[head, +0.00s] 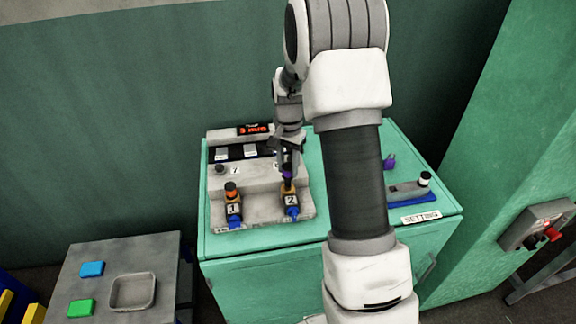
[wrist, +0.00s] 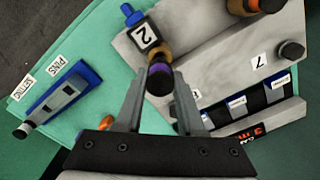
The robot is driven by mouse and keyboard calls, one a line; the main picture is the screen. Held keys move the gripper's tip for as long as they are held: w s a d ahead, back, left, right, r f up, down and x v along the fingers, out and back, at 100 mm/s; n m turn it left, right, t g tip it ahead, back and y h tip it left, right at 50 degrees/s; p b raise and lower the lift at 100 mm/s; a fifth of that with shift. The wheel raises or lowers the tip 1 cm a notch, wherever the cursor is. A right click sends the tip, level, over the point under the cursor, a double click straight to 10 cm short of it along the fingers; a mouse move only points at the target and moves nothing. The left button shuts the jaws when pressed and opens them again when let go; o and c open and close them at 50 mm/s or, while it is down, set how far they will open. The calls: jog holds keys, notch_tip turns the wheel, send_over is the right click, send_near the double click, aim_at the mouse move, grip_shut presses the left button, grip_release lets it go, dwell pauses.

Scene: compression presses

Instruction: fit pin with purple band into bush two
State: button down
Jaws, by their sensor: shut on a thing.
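My gripper (head: 287,160) is shut on the dark pin with the purple band (wrist: 160,80), which also shows in the head view (head: 287,173). The pin stands about upright over bush two (head: 290,197), a brass bush in a black holder marked 2. In the wrist view the brass of bush two (wrist: 160,52) shows just past the pin's end, and the two look in line. I cannot tell whether the pin's tip is in the bore or just above it.
Bush one (head: 233,198), left of bush two, carries an orange-banded pin (head: 231,187). A purple piece (head: 389,162) stands behind the rack. A grey side table (head: 150,255) holds a tray and two coloured blocks.

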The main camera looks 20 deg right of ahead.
aim_at(288, 177)
jog(key=shift+f+b, duration=1.45)
jog(key=shift+f, duration=0.75)
jog(key=shift+c, duration=2.2)
grip_release()
jog(key=shift+r, duration=0.1)
notch_tip(288, 177, up, 17)
jog(key=p, duration=0.1)
jog(key=shift+r+p, duration=0.15)
jog(key=shift+p, duration=0.15)
